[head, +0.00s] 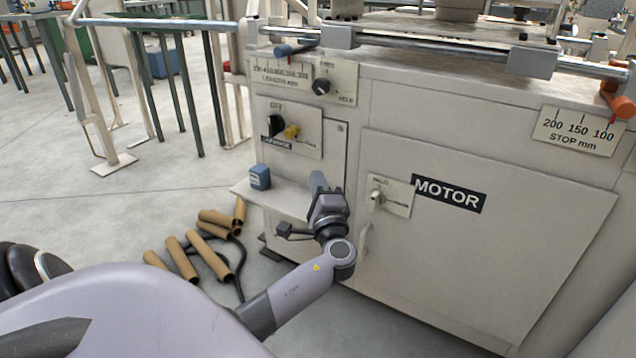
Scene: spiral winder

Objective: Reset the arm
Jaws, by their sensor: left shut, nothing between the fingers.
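My left arm reaches in from the lower left. Its gripper (318,182) points away from me, in front of the winder's lower cabinet (400,270). The gripper is shut and empty. It shows near the right end of a small shelf (285,200); whether it touches the shelf or cabinet I cannot tell. My right gripper is not in view.
Several cardboard tubes (208,255) lie on the floor at left. The MOTOR door (500,250) has a switch (377,198). A black knob (321,87) and orange handle (619,106) are higher up.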

